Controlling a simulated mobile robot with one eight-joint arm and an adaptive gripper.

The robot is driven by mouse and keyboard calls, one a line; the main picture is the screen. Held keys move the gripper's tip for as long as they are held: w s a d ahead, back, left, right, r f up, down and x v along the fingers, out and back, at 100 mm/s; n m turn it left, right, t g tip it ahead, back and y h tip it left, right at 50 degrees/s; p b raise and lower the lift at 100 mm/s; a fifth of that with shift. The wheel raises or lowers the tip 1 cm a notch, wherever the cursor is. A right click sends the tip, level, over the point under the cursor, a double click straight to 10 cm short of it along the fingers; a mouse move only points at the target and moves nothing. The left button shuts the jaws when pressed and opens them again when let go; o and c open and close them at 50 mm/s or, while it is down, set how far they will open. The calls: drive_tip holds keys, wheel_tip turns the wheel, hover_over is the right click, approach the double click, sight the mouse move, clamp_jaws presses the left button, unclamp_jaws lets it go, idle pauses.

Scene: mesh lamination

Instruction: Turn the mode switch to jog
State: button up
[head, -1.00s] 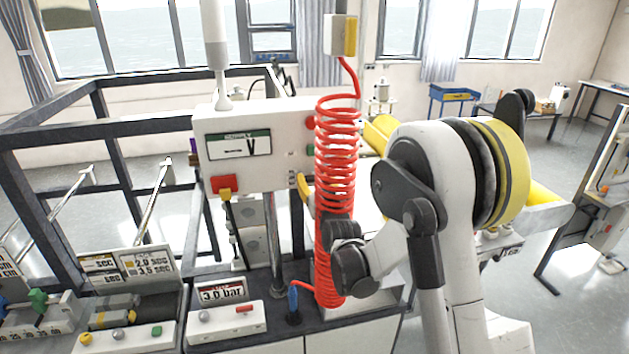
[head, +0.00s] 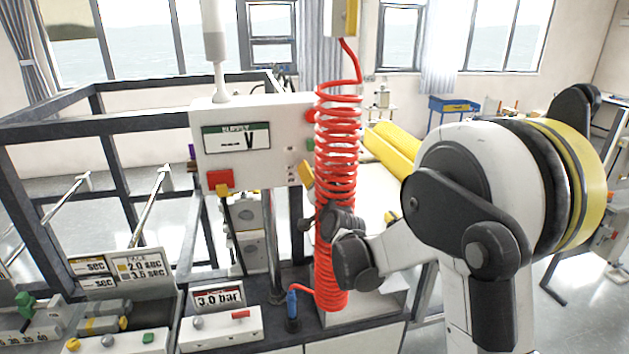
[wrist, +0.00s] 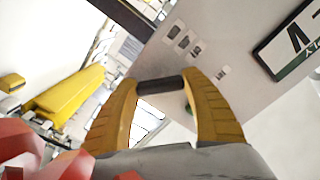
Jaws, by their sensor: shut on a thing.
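My gripper (wrist: 161,86) has two yellow fingers, closed on a dark, short bar-like knob (wrist: 160,86), which looks like the mode switch. Its fingers lie against the white control panel (head: 258,141) in the wrist view. In the head view a yellow finger (head: 306,173) shows at the panel's right edge, partly behind the red coil. Small labels (wrist: 184,40) sit on the panel beside the fingers; I cannot read them or tell the switch's setting. A green button (wrist: 188,110) is partly hidden behind the right finger.
The red coiled hose (head: 337,150) hangs close in front of my wrist; it also shows in the wrist view (wrist: 45,158). A display (head: 237,138) and a red switch (head: 220,180) are on the panel. Yellow rolls (head: 395,150) lie behind. A pressure box (head: 220,325) stands below.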

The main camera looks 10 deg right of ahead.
drive_tip(key=shift+m, duration=0.4)
drive_tip(key=o, duration=1.2)
drive_tip(key=shift+c, duration=0.2)
drive_tip(key=s, duration=1.2)
